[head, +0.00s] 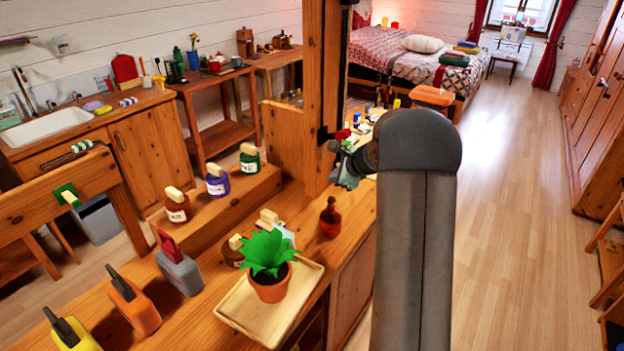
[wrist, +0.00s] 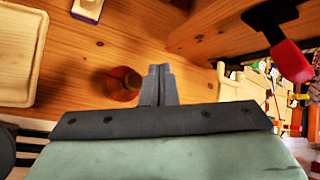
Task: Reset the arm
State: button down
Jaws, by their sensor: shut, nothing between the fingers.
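My gripper (head: 347,166) shows only in part in the head view, left of the dark grey end of my arm, near a wooden post. In the wrist view the two dark fingers of my gripper (wrist: 158,72) are together with nothing between them. They are above the wooden counter, and the round brown-red bottle (wrist: 122,83) appears just left of them. The same bottle (head: 330,219) stands upright on the counter in the head view, below and left of my gripper. My arm hides part of the counter's right end.
A potted plant (head: 270,290) stands on a wooden tray (head: 262,315). Labelled jars (head: 177,206) line a raised shelf, and spray-type bottles (head: 134,305) stand at front left. The wooden post (head: 322,100) rises close to my gripper. The floor (head: 520,230) on the right is clear.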

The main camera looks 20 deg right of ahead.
jog(key=s+a+r+n+g+y, duration=0.1)
jog(key=s+a+r+n+g, duration=0.15)
jog(key=s+a+n, duration=0.5)
jog(key=s+a+r+n+g, duration=0.25)
jog(key=s+a+n, duration=0.25)
jog(key=s+a, duration=0.55)
jog(key=s+a+f+n+g+h, duration=0.1)
jog(key=s+n, duration=0.4)
jog(key=s, duration=0.6)
jog(key=s+a+f+n+g+h, duration=0.1)
jog(key=s+n, duration=0.5)
jog(key=s, duration=0.6)
jog(key=shift+f+g+h, duration=0.3)
jog(key=shift+g+h, duration=0.3)
jog(key=shift+h, duration=0.2)
